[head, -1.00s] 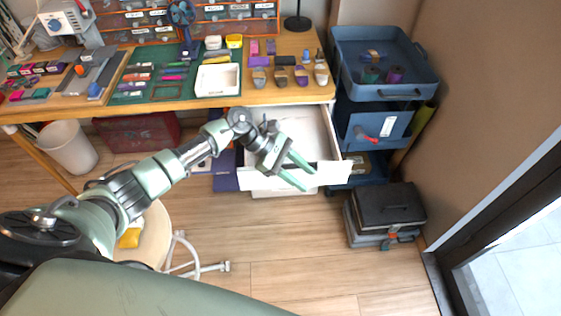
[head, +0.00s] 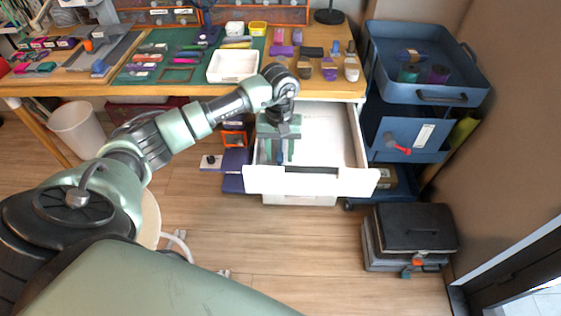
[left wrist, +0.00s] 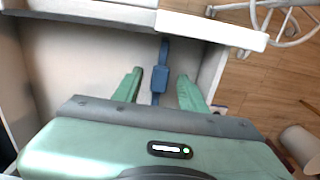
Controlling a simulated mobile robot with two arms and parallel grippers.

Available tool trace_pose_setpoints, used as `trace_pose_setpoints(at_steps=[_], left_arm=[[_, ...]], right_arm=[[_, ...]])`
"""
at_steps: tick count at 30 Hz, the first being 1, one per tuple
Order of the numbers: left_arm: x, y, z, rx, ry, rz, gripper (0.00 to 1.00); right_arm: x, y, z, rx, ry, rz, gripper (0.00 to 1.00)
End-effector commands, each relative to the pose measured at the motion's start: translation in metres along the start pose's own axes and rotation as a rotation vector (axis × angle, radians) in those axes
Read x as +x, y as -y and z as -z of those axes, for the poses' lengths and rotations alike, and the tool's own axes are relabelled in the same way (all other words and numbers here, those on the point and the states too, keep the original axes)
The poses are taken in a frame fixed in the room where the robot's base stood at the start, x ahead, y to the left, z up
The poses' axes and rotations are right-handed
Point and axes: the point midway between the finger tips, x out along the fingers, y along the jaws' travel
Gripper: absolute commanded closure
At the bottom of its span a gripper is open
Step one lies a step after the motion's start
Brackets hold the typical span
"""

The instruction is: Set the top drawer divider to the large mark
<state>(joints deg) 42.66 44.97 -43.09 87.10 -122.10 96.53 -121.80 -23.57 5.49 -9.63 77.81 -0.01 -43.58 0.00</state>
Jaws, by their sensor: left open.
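The white top drawer (head: 315,181) is pulled open under the workbench. A narrow blue piece with a wider middle, seemingly the divider or its handle, lies inside, near the drawer's left side in the head view (head: 280,157). It also shows in the left wrist view (left wrist: 160,80). My left gripper (head: 279,160) points down into the drawer, open, with one finger on each side of the blue piece. The left wrist view shows gaps between it and both fingers. I cannot make out any size marks. My right gripper is not in view.
The workbench (head: 190,90) above holds a white tray (head: 233,66) and several tools. A blue cart (head: 425,75) stands close to the drawer's right. A black case (head: 410,230) is on the floor. The drawer's middle and right are empty.

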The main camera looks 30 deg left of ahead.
Motion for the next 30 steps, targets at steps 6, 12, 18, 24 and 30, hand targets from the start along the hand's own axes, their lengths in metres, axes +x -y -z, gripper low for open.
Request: trace_pose_setpoints(at_steps=[6,12,18,24,30], left_arm=[[0.030,0.000,-0.001,-0.001,0.003,0.000,0.58],[0.038,-0.001,0.000,0.000,0.001,-0.001,0.58],[0.037,0.000,0.000,0.000,0.001,-0.001,0.64],[0.037,0.000,0.000,0.000,0.001,-0.001,1.00],[0.037,0.000,0.000,-0.001,0.001,-0.001,1.00]], right_arm=[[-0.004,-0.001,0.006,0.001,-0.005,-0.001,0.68],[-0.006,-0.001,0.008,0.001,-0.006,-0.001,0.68],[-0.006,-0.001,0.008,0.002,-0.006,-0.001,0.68],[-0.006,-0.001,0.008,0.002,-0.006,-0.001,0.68],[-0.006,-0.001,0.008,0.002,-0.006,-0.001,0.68]])
